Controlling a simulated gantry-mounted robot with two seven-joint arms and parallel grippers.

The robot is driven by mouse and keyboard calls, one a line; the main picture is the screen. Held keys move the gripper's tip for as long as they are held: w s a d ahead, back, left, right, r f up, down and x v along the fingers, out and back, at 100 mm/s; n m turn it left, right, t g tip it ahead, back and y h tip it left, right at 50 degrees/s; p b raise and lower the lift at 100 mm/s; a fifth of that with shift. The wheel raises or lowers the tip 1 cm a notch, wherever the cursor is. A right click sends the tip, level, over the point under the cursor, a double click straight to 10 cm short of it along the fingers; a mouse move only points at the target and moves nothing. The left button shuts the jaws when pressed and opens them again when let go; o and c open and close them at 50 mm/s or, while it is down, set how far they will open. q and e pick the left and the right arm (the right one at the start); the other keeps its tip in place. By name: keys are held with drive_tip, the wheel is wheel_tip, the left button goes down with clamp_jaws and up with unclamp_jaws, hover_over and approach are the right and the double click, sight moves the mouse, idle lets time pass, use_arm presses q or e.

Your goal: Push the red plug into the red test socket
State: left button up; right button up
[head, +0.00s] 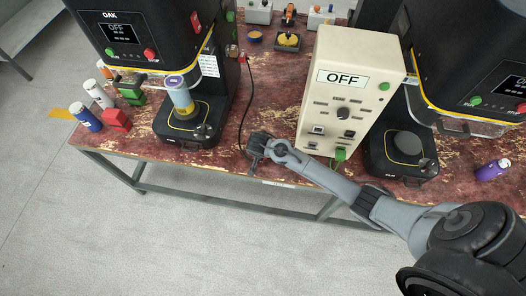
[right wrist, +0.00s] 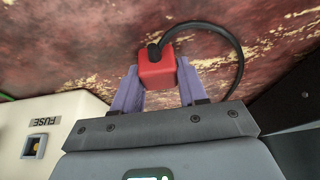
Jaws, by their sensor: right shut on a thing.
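The red plug (right wrist: 158,72) sits between the two fingers of my right gripper (right wrist: 160,90), which is shut on it, in the right wrist view. A black cable leaves the plug and curves right. In the head view my right gripper (head: 258,146) is over the front edge of the table, left of the cream test panel (head: 350,75); the plug is hard to make out there. The panel's front reads OFF and has several sockets and switches low down. I cannot tell which is the red test socket. My left gripper is not in view.
The black OAK seamer (head: 185,120) with a can stands left, and another seamer (head: 405,150) stands right of the panel. A green plug (head: 340,154) is at the panel's bottom. Red (head: 116,120) and green blocks and several cans stand far left. Table between seamer and panel is mostly clear.

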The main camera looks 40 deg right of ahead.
wheel_tip(320, 180, up, 4)
drive_tip(key=shift+r+p, duration=0.2)
drive_tip(key=shift+p, duration=0.45)
drive_tip(key=s+d+r+p, duration=0.2)
drive_tip(key=s+d+r, duration=0.4)
drive_tip(key=s, duration=0.4)
drive_tip(key=shift+r+p, duration=0.15)
drive_tip(key=shift+p, duration=0.25)
